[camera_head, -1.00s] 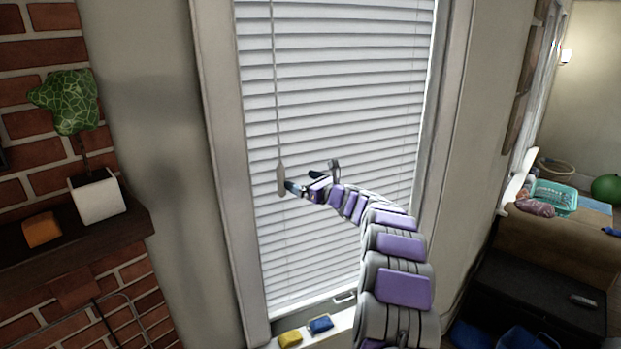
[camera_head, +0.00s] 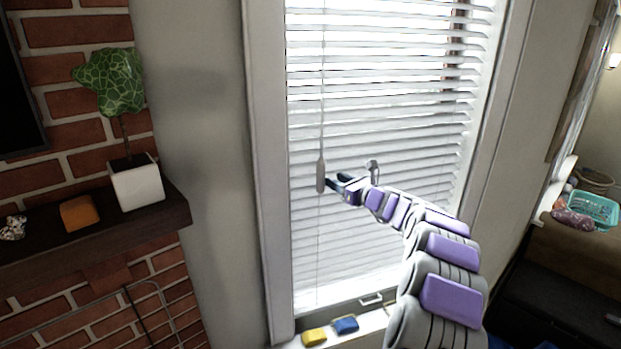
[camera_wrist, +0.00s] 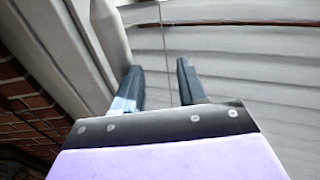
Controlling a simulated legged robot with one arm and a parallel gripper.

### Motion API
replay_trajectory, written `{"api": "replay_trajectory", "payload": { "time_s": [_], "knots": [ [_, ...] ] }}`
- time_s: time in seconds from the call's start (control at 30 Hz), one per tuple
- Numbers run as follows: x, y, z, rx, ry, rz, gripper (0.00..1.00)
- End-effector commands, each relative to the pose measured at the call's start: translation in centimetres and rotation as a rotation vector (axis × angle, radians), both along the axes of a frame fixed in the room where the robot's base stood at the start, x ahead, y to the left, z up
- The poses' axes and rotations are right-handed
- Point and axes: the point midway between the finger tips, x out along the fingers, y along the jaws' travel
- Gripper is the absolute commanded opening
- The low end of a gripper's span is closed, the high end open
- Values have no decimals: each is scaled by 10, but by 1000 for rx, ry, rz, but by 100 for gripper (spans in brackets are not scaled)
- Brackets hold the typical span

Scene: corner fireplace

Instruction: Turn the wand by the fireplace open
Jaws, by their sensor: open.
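The wand (camera_head: 321,172) hangs in front of the white window blinds (camera_head: 385,130), a thin rod with a thicker pale handle at its lower end. The blind slats are tilted partly open, with bright gaps between them in the upper part. My gripper (camera_head: 334,181) is at the handle's right side, close to it; I cannot tell whether they touch. In the wrist view my gripper (camera_wrist: 160,80) has its two dark fingers apart with no object clearly held. A thin vertical line, a cord or the wand (camera_wrist: 165,50), shows between and beyond the fingers.
A brick fireplace with a dark mantel (camera_head: 60,238) is at the left, holding a potted plant (camera_head: 136,183) and an orange block (camera_head: 79,212). Yellow (camera_head: 314,337) and blue (camera_head: 346,325) items lie on the windowsill. A teal basket (camera_head: 594,209) is at the right.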

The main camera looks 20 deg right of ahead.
Motion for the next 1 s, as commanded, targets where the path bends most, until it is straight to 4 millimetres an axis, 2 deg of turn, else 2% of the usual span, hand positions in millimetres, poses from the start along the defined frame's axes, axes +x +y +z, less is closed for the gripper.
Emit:
{"api": "replay_trajectory", "payload": {
  "time_s": [0.07, 0.27, 0.57, 1.0],
  "knots": [
    [-4, 0, -6, -4, 8, 10, 53],
    [-16, -8, -6, -3, 8, 5, 53],
    [-32, -8, -6, -8, 11, 5, 53],
    [-56, -33, -8, -2, 11, 1, 53]
  ]
}}
